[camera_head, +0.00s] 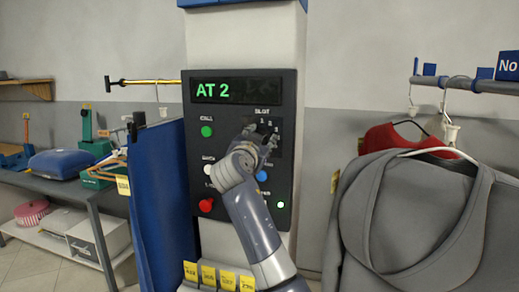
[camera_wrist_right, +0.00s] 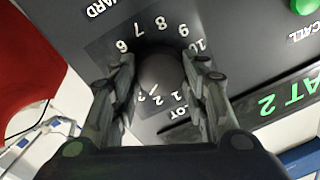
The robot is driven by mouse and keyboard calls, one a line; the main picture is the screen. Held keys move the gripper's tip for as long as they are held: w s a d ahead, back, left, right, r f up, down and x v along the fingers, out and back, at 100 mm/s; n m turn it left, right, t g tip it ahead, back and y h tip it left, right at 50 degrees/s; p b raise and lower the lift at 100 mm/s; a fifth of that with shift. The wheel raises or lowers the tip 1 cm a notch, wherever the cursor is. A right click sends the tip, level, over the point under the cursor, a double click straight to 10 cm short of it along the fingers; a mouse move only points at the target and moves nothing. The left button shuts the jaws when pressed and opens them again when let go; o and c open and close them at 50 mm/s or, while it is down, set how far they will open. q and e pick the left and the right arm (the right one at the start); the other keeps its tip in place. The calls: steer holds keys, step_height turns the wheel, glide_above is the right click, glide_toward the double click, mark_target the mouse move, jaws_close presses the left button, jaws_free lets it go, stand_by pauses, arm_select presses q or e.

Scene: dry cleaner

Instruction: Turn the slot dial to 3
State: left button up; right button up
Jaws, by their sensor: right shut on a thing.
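The slot dial (camera_wrist_right: 160,76) is a dark round knob on the black control panel (camera_head: 286,150), ringed by white numbers. My right gripper (camera_head: 262,138) is at the dial, with one finger on each side of it; it also shows in the right wrist view (camera_wrist_right: 163,62). It is shut on the dial. A white pointer mark on the knob faces the low numbers, but I cannot tell exactly which one. The green display (camera_head: 222,90) reads "AT 2". In the head view my gripper hides most of the dial. My left gripper is not in view.
Green (camera_head: 207,131), red (camera_head: 206,205) and blue (camera_head: 262,176) buttons sit close around my right arm. A blue garment (camera_head: 160,190) hangs left of the panel. A grey garment (camera_head: 420,225) and a red one (camera_head: 398,138) hang at the right.

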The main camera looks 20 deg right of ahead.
steer(key=shift+f+m, duration=0.1)
steer(key=shift+m, duration=0.2)
steer(key=shift+c, duration=0.2)
steer(key=shift+o, duration=0.2)
steer(key=o, duration=1)
steer(key=shift+o, duration=0.2)
steer(key=v, duration=1.2)
